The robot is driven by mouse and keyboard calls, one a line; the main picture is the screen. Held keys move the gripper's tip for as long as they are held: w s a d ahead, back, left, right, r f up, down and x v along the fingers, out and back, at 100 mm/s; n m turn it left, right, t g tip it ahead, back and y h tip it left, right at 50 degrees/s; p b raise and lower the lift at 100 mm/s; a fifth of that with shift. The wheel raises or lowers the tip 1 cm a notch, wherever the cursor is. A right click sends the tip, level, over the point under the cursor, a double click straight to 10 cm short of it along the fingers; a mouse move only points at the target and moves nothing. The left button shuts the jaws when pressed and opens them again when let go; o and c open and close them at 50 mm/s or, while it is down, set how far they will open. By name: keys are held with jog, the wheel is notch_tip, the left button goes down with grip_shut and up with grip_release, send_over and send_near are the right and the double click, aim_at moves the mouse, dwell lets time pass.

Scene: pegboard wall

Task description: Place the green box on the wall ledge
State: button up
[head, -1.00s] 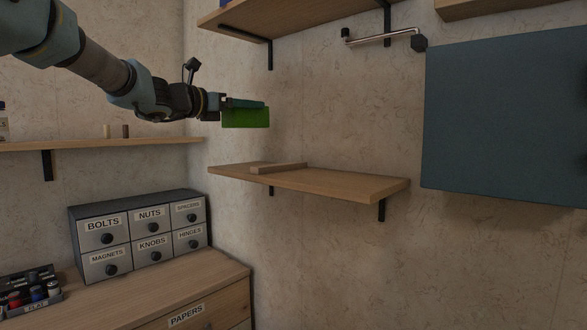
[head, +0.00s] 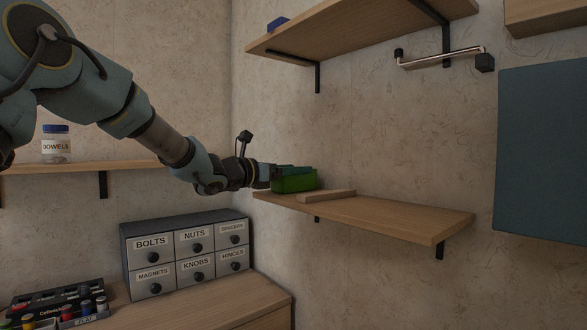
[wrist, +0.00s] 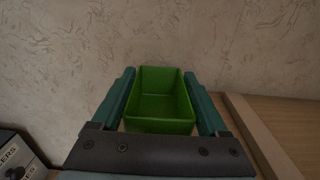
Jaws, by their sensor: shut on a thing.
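The green box (head: 294,183) is at the left end of the wooden wall ledge (head: 400,215), by the wall. In the wrist view the green box (wrist: 160,104) is an open-topped, empty bin, upright between the two teal fingers. My gripper (head: 291,170) is shut on it, and it also shows in the wrist view (wrist: 160,92). The box's base is at about ledge height in the head view; I cannot tell whether it touches the ledge.
A wooden strip (head: 325,196) lies on the ledge just right of the box. An upper shelf (head: 365,40) hangs above. Labelled drawers (head: 187,254) stand below left. The ledge's right part is clear. A blue-green panel (head: 545,150) is at far right.

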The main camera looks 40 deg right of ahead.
jog(key=o, duration=1.3)
jog(key=shift+a, duration=0.1)
jog(key=a+b, duration=0.4)
jog(key=a, duration=0.8)
jog(key=shift+w, duration=0.3)
jog(key=shift+w, duration=0.1)
